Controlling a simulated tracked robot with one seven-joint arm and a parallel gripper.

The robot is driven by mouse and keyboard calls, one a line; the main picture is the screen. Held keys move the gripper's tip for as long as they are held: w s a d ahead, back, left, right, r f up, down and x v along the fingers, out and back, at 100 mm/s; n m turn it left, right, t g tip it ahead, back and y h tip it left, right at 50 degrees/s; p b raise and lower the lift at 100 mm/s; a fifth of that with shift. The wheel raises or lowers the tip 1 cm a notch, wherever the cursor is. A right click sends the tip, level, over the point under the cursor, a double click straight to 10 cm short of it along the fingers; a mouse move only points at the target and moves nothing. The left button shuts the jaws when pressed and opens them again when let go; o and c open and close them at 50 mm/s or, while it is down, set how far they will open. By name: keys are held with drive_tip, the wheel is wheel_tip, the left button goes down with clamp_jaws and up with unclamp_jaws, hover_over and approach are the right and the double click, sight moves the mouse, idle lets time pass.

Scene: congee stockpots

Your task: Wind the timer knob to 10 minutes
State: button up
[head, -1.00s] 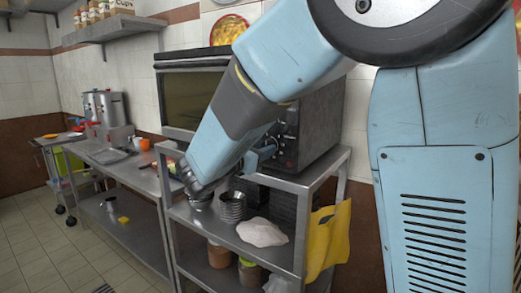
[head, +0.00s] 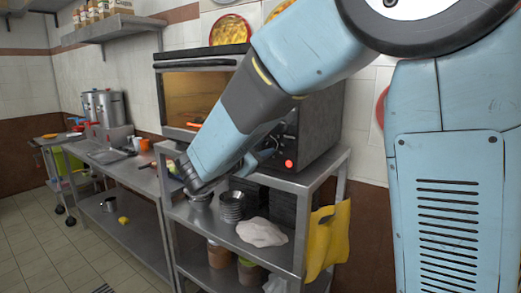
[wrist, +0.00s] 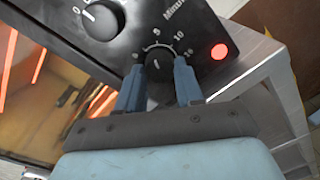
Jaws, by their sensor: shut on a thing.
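The timer knob (wrist: 157,57) is a small dark knob on the oven's black front panel, below the word "Minutes". Marks 5, 10 and 15 run around its top and right. My gripper (wrist: 160,66) is shut on the knob, one blue finger on each side. A white mark shows on the knob, but I cannot tell which number it points to. The red lamp (wrist: 219,51) right of the dial is lit; it also shows in the head view (head: 289,163). In the head view my gripper (head: 266,157) is at the panel and the arm hides the knob.
A larger knob (wrist: 103,20) sits up and left of the timer. The oven's glass door (head: 196,92) glows orange inside.

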drive_tip(key=m, duration=0.6)
drive_tip(key=shift+d, duration=0.1)
drive_tip(key=m, duration=0.4)
drive_tip(key=shift+f+m+y, duration=0.1)
drive_tip(key=shift+m+y, duration=0.3)
drive_tip(key=shift+s+f, duration=0.1)
drive_tip(key=o, duration=1)
drive_tip(key=v, duration=1.3)
drive_tip(key=shift+s+a, duration=0.3)
